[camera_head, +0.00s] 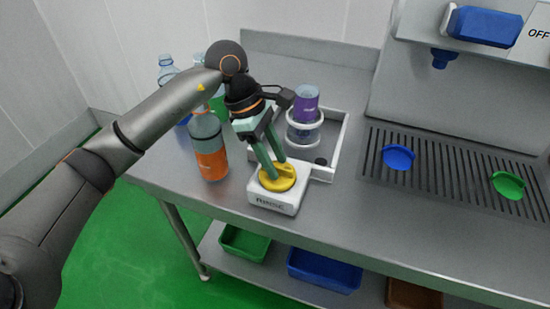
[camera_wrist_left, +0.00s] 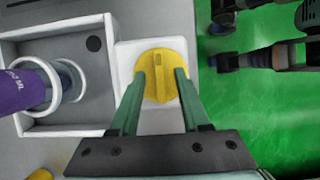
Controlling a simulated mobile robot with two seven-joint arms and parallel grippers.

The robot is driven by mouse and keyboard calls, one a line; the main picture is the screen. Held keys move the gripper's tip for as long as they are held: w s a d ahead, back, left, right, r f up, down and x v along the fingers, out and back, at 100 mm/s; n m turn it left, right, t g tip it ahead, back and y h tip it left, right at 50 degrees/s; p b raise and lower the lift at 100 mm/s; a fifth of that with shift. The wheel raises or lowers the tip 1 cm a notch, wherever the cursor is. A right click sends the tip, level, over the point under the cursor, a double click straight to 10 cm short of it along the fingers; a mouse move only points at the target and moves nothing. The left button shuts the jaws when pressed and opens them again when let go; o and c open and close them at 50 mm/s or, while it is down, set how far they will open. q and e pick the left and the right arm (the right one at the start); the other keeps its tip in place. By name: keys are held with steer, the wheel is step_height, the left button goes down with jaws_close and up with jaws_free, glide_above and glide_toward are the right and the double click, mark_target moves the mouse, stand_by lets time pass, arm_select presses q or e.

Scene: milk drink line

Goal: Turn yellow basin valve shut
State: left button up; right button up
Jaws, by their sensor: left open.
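The yellow valve knob (camera_head: 277,176) sits on a white block (camera_head: 273,199) with dark lettering on its front, at the front edge of the steel table. My left gripper (camera_head: 274,177) reaches down over it from above. In the left wrist view the green fingers (camera_wrist_left: 154,88) stand apart over the yellow knob (camera_wrist_left: 159,62), one on each side of its raised ridge. I cannot tell whether they touch it. The white basin (camera_head: 341,135) adjoins the block behind it.
A bottle with orange contents (camera_head: 210,155) stands close left of my gripper, with clear bottles behind it. A purple-labelled cup (camera_head: 306,103) stands in a white ring holder in the basin. A grate with a blue disc (camera_head: 398,157) and a green disc (camera_head: 508,185) lies right.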

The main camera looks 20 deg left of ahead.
arm_select(q)
steer(key=shift+d+f, duration=0.1)
steer(key=shift+f, duration=0.1)
jaws_close()
stand_by(0.3)
